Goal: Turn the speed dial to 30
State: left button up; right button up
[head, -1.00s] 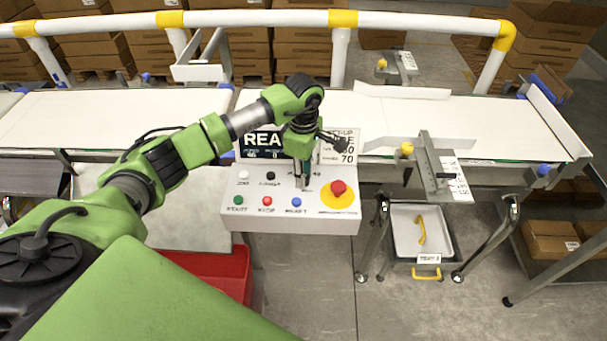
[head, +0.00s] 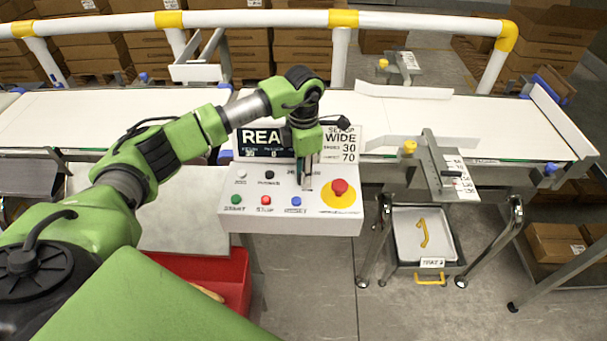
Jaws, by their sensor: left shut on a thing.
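The white control panel (head: 247,209) stands in front of the belt. My left gripper (head: 308,184) points down at the panel's upper middle, above the blue reset button (head: 296,201) and left of the red emergency stop (head: 339,187). It is shut on the speed dial, which the fingers and arm hide almost entirely, so its pointer cannot be read. The display (head: 260,140) is partly covered by my arm; it shows "REA" and a small number that looks like 30. My right gripper is not in view.
Green (head: 237,200) and red (head: 266,200) buttons sit left of the gripper. The white belt (head: 450,118) runs behind, with a guide bracket (head: 440,165) at right. A grey tray (head: 400,233) is below right, a red bin (head: 238,280) below left.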

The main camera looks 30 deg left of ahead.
pick_arm(q)
jog(key=shift+n, duration=0.3)
jog(key=o, duration=1.1)
jog(key=shift+r, duration=0.1)
notch_tip(320, 180, up, 12)
dwell(0.5)
